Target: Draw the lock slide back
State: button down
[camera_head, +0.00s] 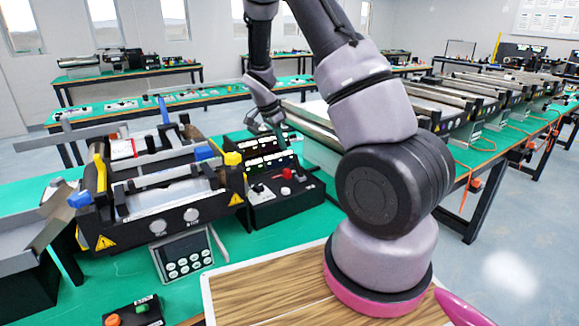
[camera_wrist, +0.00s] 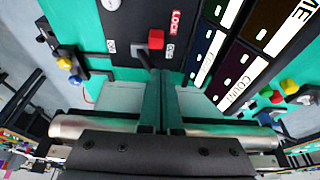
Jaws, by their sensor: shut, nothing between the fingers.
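The lock slide shows as a red square knob (camera_wrist: 156,39) on a black control panel (camera_wrist: 128,22) in the wrist view, beside red and white LOCK labels (camera_wrist: 172,24). In the head view a red knob (camera_head: 286,173) sits on the black control box (camera_head: 290,203) right of the small conveyor. My gripper (camera_wrist: 157,72) is shut and empty, its fingertips just below the red knob in the wrist picture. I cannot tell whether they touch it. In the head view my gripper (camera_head: 275,120) hangs above and behind the box, its fingertips hard to make out.
A mini conveyor (camera_head: 165,190) with yellow and blue fittings stands left of the box, a keypad unit (camera_head: 183,262) in front of it. Labelled display windows (camera_wrist: 235,60) lie right of the knob.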

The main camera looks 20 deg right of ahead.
aim_at(283, 176)
jog(key=shift+f, duration=0.1)
jog(key=x, duration=0.9)
jog(key=shift+d+f, duration=0.2)
jog(key=shift+f, duration=0.15)
jog(key=shift+a, duration=0.1)
jog(key=shift+s+a, duration=0.2)
jog(key=shift+a, duration=0.75)
jog(key=shift+s+a, duration=0.2)
jog(key=shift+a, duration=0.75)
jog(key=shift+a, duration=0.1)
